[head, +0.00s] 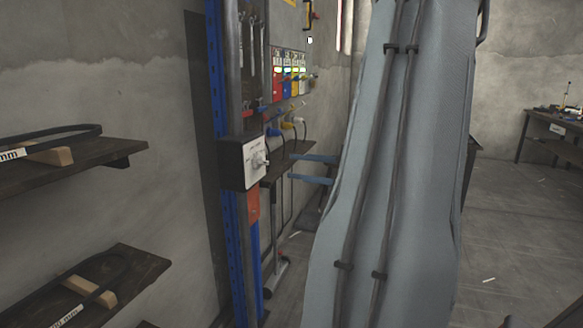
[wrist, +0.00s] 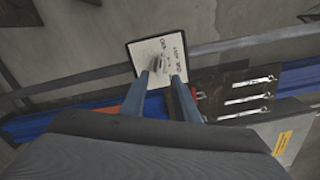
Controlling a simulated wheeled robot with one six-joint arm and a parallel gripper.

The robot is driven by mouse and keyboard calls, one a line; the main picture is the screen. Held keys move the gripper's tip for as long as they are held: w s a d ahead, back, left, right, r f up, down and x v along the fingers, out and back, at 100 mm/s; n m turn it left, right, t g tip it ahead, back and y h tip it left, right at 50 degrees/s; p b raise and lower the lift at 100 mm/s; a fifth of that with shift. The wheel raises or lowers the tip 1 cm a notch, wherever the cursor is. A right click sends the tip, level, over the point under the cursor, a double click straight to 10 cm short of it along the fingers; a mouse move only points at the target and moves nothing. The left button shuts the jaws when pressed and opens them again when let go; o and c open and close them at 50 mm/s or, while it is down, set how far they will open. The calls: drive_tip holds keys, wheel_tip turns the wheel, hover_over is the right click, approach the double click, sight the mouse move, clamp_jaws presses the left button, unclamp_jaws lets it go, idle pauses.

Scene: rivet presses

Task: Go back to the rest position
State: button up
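My gripper (head: 292,167) shows in the head view as two blue-grey fingers pointing left, to the right of a black switch box with a white face (head: 240,162). In the wrist view my gripper (wrist: 159,80) has its two fingers spread with a clear gap and nothing between them that I can see held. The grey rotary knob (wrist: 157,63) on the box's white face shows just beyond the fingertips, in line with the gap. In the head view the knob (head: 259,160) appears apart from the fingers. My arm's large grey link hides much of the middle right.
A blue upright post (head: 229,250) carries the switch box. Wooden shelves (head: 75,152) with black looped parts jut out at left. Wrenches (wrist: 248,99) hang on a dark panel beside the box. A table (head: 553,125) stands far right; open floor (head: 515,230) lies before it.

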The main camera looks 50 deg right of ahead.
drive_tip(key=shift+a, duration=0.1)
idle(0.5)
drive_tip(key=w+a+f+n+g+y+p, duration=0.1)
drive_tip(key=a+f+n+g+y, duration=0.2)
drive_tip(key=a, duration=0.6)
drive_tip(key=w+a+f+n+g+p, duration=0.1)
drive_tip(key=a+f+g, duration=0.3)
drive_tip(key=a, duration=0.5)
drive_tip(key=s+a+f+n+g+h+p, duration=0.2)
drive_tip(key=s+a+n+g+h+p, duration=0.1)
drive_tip(key=a+n, duration=0.4)
drive_tip(key=s+a+f+n+g+h+p, duration=0.3)
drive_tip(key=s+a+n+g+h, duration=0.3)
drive_tip(key=a, duration=0.4)
drive_tip(key=shift+s+a+n+g+h, duration=0.3)
drive_tip(key=shift+a+n+h, duration=0.05)
drive_tip(key=shift+n+h, duration=0.05)
drive_tip(key=shift+a, duration=0.1)
